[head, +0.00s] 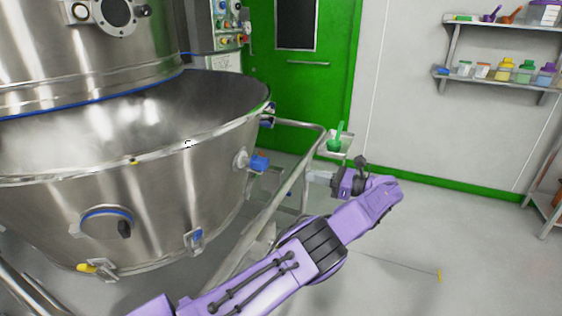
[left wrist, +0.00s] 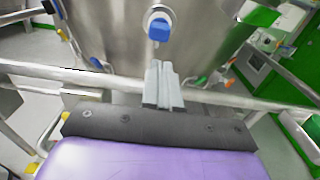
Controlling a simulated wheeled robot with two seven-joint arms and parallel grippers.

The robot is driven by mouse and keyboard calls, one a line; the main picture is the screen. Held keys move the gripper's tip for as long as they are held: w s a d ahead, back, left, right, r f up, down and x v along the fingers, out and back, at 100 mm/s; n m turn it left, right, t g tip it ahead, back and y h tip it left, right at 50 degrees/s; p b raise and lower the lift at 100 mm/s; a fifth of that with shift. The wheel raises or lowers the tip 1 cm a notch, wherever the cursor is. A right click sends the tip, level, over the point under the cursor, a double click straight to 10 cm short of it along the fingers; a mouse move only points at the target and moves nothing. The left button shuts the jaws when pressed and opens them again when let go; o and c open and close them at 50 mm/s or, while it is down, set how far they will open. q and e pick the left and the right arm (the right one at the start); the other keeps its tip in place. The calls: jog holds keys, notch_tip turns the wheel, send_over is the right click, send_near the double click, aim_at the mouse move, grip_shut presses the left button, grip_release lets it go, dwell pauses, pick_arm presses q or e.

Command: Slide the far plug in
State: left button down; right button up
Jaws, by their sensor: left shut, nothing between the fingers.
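A blue-handled plug (head: 259,163) sticks out of a round steel port on the right side of the big steel bowl (head: 190,175). In the left wrist view the blue plug (left wrist: 159,28) is straight ahead, just above the fingertips. My right gripper does not show.
A steel tube rail (head: 292,182) runs beside the bowl, near my left arm; it crosses the left wrist view (left wrist: 225,97) behind the fingers. A small tray (head: 345,153) with a green scoop (head: 337,138) stands behind the gripper. The floor at right is clear.

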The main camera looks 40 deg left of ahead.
aim_at(267, 165)
pick_arm(q)
jog(key=p+x, duration=0.4)
jog(key=x, duration=0.7)
jog(key=shift+a, duration=0.2)
jog(key=shift+s+a+f, duration=0.15)
jog(key=shift+s+a, duration=0.05)
jog(key=shift+a, duration=0.3)
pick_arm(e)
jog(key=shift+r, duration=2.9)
pick_arm(q)
jog(key=shift+a, duration=0.1)
jog(key=x, duration=0.3)
jog(key=shift+s+a, duration=0.1)
jog(key=shift+a, duration=0.1)
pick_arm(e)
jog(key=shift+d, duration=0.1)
pick_arm(q)
jog(key=shift+a, duration=0.1)
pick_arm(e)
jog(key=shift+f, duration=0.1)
